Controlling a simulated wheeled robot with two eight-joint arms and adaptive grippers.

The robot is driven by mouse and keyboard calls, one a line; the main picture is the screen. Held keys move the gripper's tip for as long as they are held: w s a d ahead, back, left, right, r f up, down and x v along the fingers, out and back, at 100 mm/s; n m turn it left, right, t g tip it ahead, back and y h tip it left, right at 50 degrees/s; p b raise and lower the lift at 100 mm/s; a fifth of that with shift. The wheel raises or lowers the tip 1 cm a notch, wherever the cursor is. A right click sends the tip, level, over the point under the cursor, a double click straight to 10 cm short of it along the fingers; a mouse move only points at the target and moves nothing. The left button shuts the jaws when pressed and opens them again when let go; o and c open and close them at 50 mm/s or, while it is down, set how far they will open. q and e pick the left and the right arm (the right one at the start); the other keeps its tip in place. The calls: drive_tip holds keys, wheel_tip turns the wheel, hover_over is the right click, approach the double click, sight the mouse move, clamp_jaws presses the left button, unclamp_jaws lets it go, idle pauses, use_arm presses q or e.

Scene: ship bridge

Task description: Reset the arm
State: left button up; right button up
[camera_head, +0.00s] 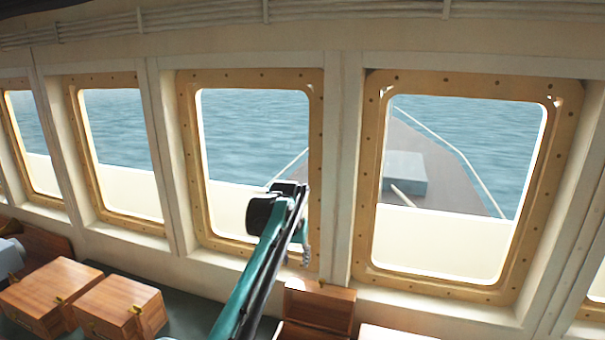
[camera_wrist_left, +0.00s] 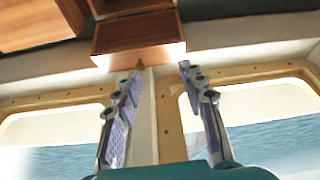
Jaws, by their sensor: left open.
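My left arm, teal and black, rises from the bottom middle of the head view in front of the windows. My left gripper (camera_head: 305,258) shows small and partly hidden at the arm's end, above an open wooden box (camera_head: 322,308). In the left wrist view my left gripper (camera_wrist_left: 160,70) has its two fingers apart with nothing between them. The wooden box (camera_wrist_left: 138,38) appears beyond the fingertips there, apart from them. My right gripper is in neither view.
Two closed wooden boxes with brass clasps, one left (camera_head: 48,297) and one beside it (camera_head: 118,308), stand on the dark counter (camera_head: 190,308). Brass-framed windows (camera_head: 315,170) line the wall behind. A grey object (camera_head: 10,255) sits at the far left edge.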

use_arm(q)
drive_tip(key=s+a+f+t+b, duration=0.1)
drive_tip(key=s+a+f+b, duration=0.2)
drive_tip(key=s+a+b, duration=0.5)
drive_tip(key=s+a+f+n+b, duration=0.1)
drive_tip(key=s+a+f+b, duration=0.1)
drive_tip(key=s+f, duration=0.7)
drive_tip(key=s+a+f+t+b, duration=0.1)
drive_tip(key=s+a+f+b, duration=0.2)
drive_tip(key=s+f, duration=0.6)
drive_tip(key=s+a+f+n+t+b, duration=0.1)
drive_tip(key=s+a+f+b, duration=0.1)
drive_tip(key=s+f+b, duration=0.3)
drive_tip(key=s+f, duration=0.4)
drive_tip(key=s, duration=0.3)
drive_tip(key=shift+a+n+y, duration=0.3)
drive_tip(key=shift+a+y, duration=0.1)
